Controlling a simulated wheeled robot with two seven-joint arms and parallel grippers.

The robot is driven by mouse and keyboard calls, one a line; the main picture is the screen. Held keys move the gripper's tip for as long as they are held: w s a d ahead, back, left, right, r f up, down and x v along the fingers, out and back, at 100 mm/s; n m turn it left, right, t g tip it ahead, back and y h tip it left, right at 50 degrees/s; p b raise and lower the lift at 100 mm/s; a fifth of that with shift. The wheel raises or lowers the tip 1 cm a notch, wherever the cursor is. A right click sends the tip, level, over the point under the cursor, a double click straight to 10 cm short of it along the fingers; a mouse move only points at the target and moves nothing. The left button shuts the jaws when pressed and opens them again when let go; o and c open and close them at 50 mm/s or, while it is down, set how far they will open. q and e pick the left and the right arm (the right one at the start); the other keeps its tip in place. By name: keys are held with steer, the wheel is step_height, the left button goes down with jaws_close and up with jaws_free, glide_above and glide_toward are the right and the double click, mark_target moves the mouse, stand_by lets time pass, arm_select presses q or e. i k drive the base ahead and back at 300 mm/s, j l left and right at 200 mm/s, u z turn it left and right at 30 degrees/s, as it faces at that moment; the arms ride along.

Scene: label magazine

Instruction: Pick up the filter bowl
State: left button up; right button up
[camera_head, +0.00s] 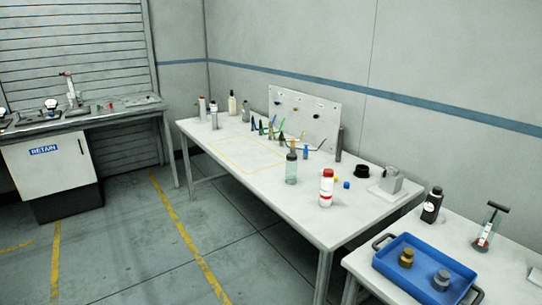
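I cannot tell for certain which item is the filter bowl. A short, round black piece (361,171) with a flared base sits on the middle white table (240,189), towards its right end. A translucent cylinder with an orange-brown top (291,168) stands upright near the table's front edge. In the blue tray (401,284) at the lower right are a brass-coloured fitting (406,258) and a grey fitting (441,280). Neither of my grippers shows in the head view.
A white bottle with red cap and band (326,188), a small blue cap (346,185) and a grey block on a plate (391,182) stand nearby. A dark bottle (432,205) stands behind the tray. The floor in front is clear.

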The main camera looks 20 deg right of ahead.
mark_target(290, 175)
steer(key=i+z, duration=0.5)
steer(key=i+j+z, duration=0.25)
steer(key=i+z, duration=0.25)
steer(key=i+j+z, duration=0.3)
steer(key=z, duration=0.15)
